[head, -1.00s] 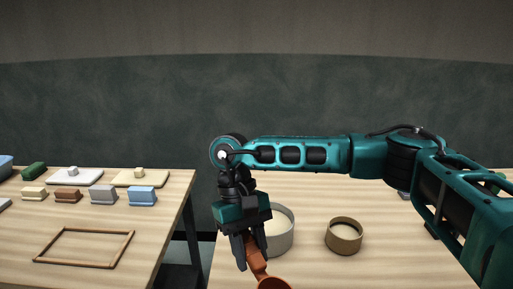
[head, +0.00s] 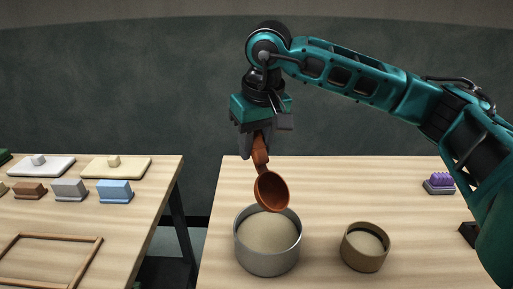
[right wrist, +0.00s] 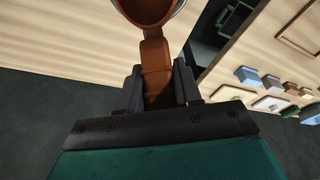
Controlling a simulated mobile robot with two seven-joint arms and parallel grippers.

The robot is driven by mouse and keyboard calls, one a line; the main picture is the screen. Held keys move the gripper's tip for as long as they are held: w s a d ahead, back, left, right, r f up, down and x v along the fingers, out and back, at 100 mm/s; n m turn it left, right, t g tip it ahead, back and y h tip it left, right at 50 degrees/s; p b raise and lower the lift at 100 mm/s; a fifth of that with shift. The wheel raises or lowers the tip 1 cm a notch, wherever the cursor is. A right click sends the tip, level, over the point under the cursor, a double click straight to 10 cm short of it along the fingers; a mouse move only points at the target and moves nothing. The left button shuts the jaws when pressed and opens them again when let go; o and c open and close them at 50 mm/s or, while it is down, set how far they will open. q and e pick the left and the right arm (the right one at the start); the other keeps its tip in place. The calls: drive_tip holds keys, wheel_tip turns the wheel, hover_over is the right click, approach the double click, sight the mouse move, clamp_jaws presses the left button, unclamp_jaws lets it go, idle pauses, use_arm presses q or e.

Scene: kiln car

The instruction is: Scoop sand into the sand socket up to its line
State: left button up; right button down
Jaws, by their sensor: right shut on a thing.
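My right gripper (head: 258,148) is shut on the handle of a brown scoop (head: 271,190). In the right wrist view the handle (right wrist: 155,62) lies between the two fingers. The scoop hangs tilted with its bowl facing the head camera, over the back rim of a grey round tub (head: 267,262) holding pale sand (head: 268,232). No sand shows in the bowl. A smaller tan round cup (head: 362,256), probably the sand socket, stands right of the tub with some pale sand (head: 366,243) inside. I cannot make out its line. My left gripper is not in view.
A purple-topped block (head: 440,181) stands at the right of this table. A second table at left, across a gap, bears a wooden frame (head: 60,237), pale lidded slabs (head: 117,168) and several small blocks, one blue (head: 115,191). The table behind the cup is clear.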

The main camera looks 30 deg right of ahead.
drive_tip(key=shift+w+d+r, duration=0.15)
drive_tip(key=shift+d+r, duration=0.05)
drive_tip(key=shift+r, duration=0.15)
